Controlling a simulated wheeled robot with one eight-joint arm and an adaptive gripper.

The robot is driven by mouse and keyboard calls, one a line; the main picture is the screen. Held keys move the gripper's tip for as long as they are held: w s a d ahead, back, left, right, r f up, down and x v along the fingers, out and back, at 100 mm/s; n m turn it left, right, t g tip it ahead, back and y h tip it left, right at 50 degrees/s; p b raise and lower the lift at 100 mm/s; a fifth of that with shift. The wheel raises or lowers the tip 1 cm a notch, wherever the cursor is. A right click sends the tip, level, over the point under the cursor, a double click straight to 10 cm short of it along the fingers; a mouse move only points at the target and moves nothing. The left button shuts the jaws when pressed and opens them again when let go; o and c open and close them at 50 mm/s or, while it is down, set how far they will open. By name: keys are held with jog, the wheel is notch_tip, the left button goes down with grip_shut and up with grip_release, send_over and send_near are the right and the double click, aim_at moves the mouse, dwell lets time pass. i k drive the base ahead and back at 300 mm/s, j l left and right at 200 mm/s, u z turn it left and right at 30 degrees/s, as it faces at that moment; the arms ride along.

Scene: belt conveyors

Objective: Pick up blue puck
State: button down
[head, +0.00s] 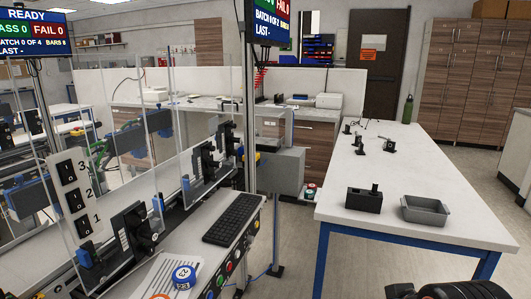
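The blue puck (184,277) is a short round piece with a white marking on its top, low in the head view, left of centre. It rests on a light ribbed plate (152,281) at the front of the conveyor station. An orange piece beside it is cut off by the bottom edge. My gripper (447,289) is at the bottom right edge, well to the right of the puck and apart from it. Only its dark upper part shows. Its fingertips are hidden below the frame, so I cannot tell whether it is open or shut.
A black keyboard (232,218) and a row of coloured buttons (229,268) lie right of the puck. A white table (435,170) at right carries a grey tray (425,210) and black block (364,199). Floor shows between station and table.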

aim_at(184, 277)
jog(key=u, duration=1.25)
jog(key=k+j+z, duration=0.1)
jog(key=k, duration=0.4)
